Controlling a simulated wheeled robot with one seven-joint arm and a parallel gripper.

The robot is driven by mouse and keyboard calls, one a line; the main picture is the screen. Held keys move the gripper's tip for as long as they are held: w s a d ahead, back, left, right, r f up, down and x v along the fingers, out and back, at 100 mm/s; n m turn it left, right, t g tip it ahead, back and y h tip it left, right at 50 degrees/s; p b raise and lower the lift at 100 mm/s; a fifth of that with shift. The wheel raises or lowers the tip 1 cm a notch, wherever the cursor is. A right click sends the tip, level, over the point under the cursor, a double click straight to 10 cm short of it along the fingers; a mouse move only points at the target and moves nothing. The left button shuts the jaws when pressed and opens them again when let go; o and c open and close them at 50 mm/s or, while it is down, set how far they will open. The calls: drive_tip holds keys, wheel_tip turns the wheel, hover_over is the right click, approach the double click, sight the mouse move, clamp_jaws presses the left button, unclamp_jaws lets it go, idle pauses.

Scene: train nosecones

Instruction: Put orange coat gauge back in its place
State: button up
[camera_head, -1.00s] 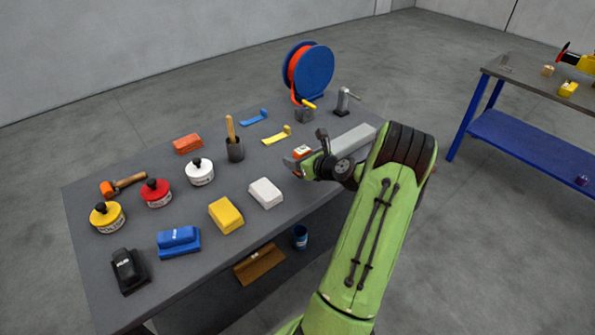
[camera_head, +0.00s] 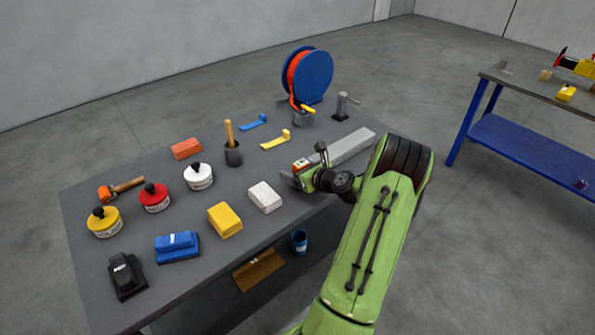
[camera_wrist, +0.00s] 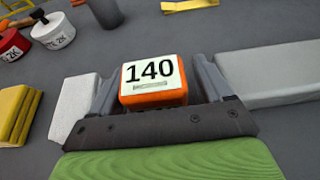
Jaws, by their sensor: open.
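The orange coat gauge (camera_head: 301,164) is a small orange block with a white label reading 140, clear in the wrist view (camera_wrist: 152,72). It appears to rest on the grey table top, between the white block and the long grey bar. My gripper (camera_head: 302,177) is open around it. In the wrist view the fingers (camera_wrist: 153,80) stand on either side of the gauge, with narrow gaps. The gauge's underside is hidden, so I cannot see its contact with the table.
The white block (camera_head: 265,197) stands close on the left, the long grey bar (camera_head: 352,146) on the right. A yellow block (camera_head: 225,220), a yellow tool (camera_head: 276,140), a mallet cup (camera_head: 233,154) and several tins stand around. A blue reel (camera_head: 317,75) is at the back.

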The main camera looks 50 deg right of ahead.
drive_tip(key=p+v, duration=0.1)
drive_tip(key=v, duration=1.1)
drive_tip(key=w+a+r+n+g+y, duration=0.2)
drive_tip(key=w+a+r+n+g, duration=0.15)
drive_tip(key=a+n, duration=0.65)
drive_tip(key=w+a+r+n+g+y, duration=0.25)
drive_tip(key=w+a+n, duration=0.25)
drive_tip(key=a+n, duration=0.55)
drive_tip(key=s+a+r+n+g, duration=0.1)
drive_tip(key=s+a+r+n, duration=0.1)
drive_tip(key=a+n, duration=0.3)
drive_tip(key=s+a+r+n, duration=0.3)
drive_tip(key=a, duration=0.4)
drive_tip(key=s+a+r+n+h, duration=0.1)
drive_tip(key=s+a+n, duration=0.4)
drive_tip(key=s+n, duration=0.5)
drive_tip(key=shift+s+a+r, duration=0.2)
drive_tip(key=shift+s+r, duration=0.4)
drive_tip(key=shift+r, duration=0.2)
drive_tip(key=shift+r+h+p, duration=0.25)
drive_tip(key=shift+r+p, duration=0.4)
drive_tip(key=shift+p, duration=0.15)
